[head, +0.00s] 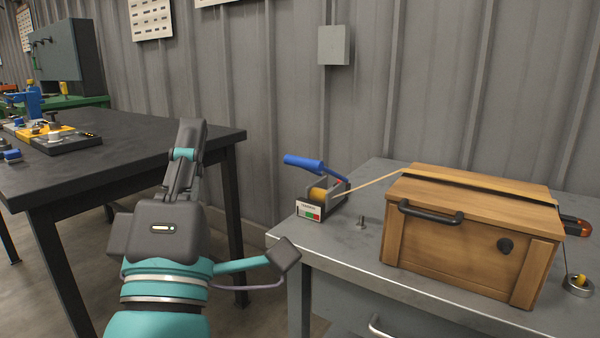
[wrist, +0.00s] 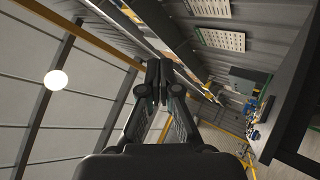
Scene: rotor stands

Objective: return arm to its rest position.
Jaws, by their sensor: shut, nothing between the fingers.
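My gripper (head: 186,150) shows in the head view at the left of centre, in front of the dark table's right end as seen in the picture. It points upward and holds nothing. In the wrist view my gripper (wrist: 158,72) has its two dark fingers together at the tips. That view looks up past the fingers toward the ceiling and wall. My arm reaches in from the bottom of the head view.
A dark table (head: 110,128) with a tray of parts (head: 70,143) stands at the left. A grey workbench (head: 345,238) at the right bears a wooden chest (head: 465,232), strapped on top, and a blue-handled device (head: 318,188). A gap of floor lies between the tables.

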